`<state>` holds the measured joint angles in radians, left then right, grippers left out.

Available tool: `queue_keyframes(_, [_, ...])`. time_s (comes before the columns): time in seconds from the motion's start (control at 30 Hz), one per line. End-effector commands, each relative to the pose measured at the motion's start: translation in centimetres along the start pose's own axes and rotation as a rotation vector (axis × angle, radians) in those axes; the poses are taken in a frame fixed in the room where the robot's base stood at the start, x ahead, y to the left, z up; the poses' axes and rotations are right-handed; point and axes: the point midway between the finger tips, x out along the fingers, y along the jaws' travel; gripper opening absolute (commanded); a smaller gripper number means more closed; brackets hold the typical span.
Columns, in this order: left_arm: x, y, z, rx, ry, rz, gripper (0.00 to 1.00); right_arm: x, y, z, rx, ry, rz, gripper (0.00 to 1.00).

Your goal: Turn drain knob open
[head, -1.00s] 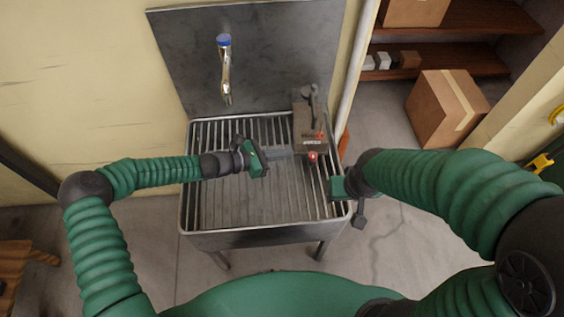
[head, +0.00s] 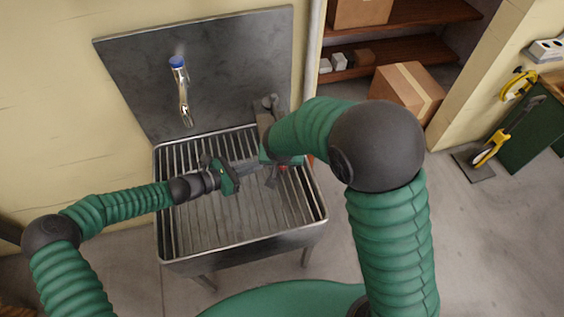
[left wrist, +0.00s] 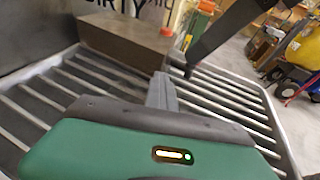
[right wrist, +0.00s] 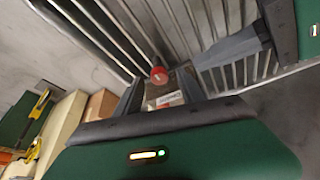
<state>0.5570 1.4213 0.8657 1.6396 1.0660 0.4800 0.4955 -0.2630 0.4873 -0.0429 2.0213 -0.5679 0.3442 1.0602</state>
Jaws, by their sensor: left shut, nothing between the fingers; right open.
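The grey-brown box (head: 264,117) stands at the back right of the slatted sink, mostly hidden by my right arm in the head view. A round red knob (right wrist: 159,75) is at the box's labelled end in the right wrist view. My right gripper (right wrist: 160,84) is open, its fingers on either side of the box end and close to the knob; contact cannot be told. My left gripper (head: 257,167) is shut and empty, close to the box and my right gripper. Its closed fingers (left wrist: 163,92) point toward the box.
The metal sink (head: 240,238) with its slatted rack is clear at the front and left. Shelves and a cardboard box (head: 405,92) stand to the right.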

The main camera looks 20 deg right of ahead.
Motion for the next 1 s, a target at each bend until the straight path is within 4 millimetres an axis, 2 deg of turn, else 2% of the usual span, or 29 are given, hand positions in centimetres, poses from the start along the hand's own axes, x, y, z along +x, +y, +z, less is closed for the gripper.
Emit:
queue_keyframes(0.1, [-0.01,0.0,0.02,0.0,0.0,0.0,0.0,0.94,0.03,0.01,0.002,0.0,0.0,0.46])
queue_keyframes(0.37, [-0.01,0.0,0.01,0.0,0.0,0.0,0.0,1.08,0.02,-0.01,0.001,0.001,-0.001,0.45])
queue_keyframes(0.7, [-0.01,0.0,0.0,0.0,0.0,0.0,0.0,1.06,0.0,0.0,0.001,0.0,-0.001,0.01])
queue_keyframes(1.0, [-0.01,0.0,0.01,0.0,0.0,0.0,0.0,1.05,-0.01,0.0,-0.006,0.0,-0.005,0.0])
